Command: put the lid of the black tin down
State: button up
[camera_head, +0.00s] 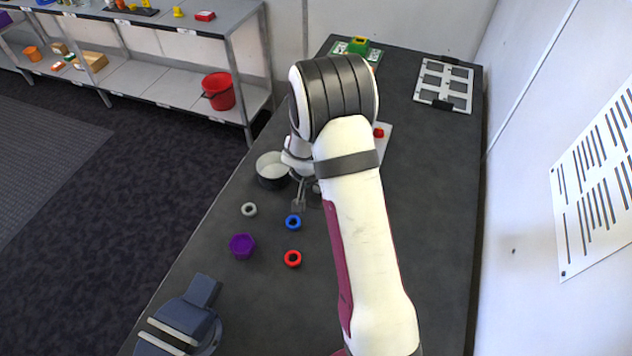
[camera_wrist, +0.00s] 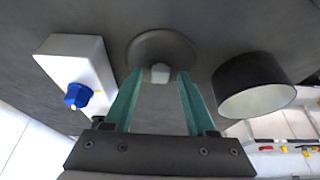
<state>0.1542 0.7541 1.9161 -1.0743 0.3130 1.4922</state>
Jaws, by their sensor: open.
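The lid (camera_wrist: 166,42) is a dark round disc with a pale grey knob (camera_wrist: 160,72) at its middle. In the wrist view it appears to lie flat on the dark table top. My gripper (camera_wrist: 158,76) is open, with its green fingers on either side of the knob; I cannot tell whether they touch it. The black tin (camera_wrist: 240,78) stands to the right of the lid, uncovered, with a pale inside. In the head view the tin (camera_head: 269,180) stands just left of my gripper, and my arm hides much of the area around the lid.
A white box (camera_wrist: 98,62) with a blue dial (camera_wrist: 78,96) stands left of the lid. Blue (camera_head: 293,222), red (camera_head: 293,251) and grey (camera_head: 249,203) rings and a purple part (camera_head: 242,246) lie nearer on the table. A blue-grey vise-like device (camera_head: 185,322) sits at the near left.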

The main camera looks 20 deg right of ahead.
jog(key=v, duration=1.2)
jog(key=s+a+r+n+g+y, duration=0.1)
jog(key=s+a+r, duration=0.2)
jog(key=s, duration=0.6)
jog(key=s+a+r+n+g+y, duration=0.1)
jog(key=s+a+r+y, duration=0.1)
jog(key=s+a, duration=0.3)
jog(key=s+a+r+n+g+y, duration=0.1)
jog(key=s+a+r, duration=0.3)
jog(key=s, duration=0.9)
jog(key=shift+s+r+y, duration=0.15)
jog(key=shift+s+y, duration=0.15)
jog(key=shift+y, duration=0.2)
